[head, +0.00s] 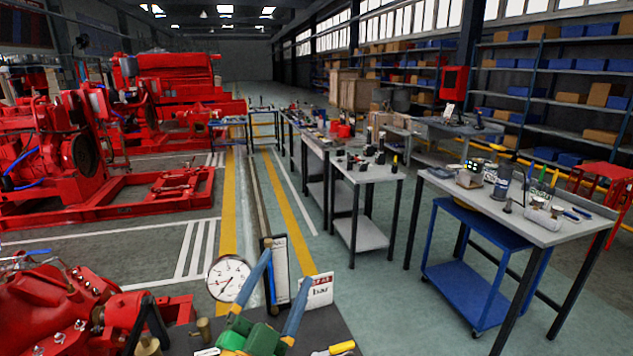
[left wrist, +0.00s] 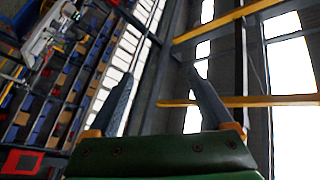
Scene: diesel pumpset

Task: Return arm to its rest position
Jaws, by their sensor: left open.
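My left gripper (head: 290,258) shows at the bottom middle of the head view, with a green body and two blue-grey fingers pointing up. The fingers are spread apart. In the left wrist view my left gripper (left wrist: 159,76) has a clear gap between its fingers, with nothing held. Behind it are windows and roof beams, so the jaws face up and away from the bench. My right gripper is in neither view.
Close around the left gripper are a round white dial gauge (head: 230,279), a framed panel (head: 274,270), a "bar" card (head: 318,290) and a yellow-handled tool (head: 336,349). A red pump (head: 70,315) is at lower left. A grey-topped table (head: 520,215) stands right; open floor lies ahead.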

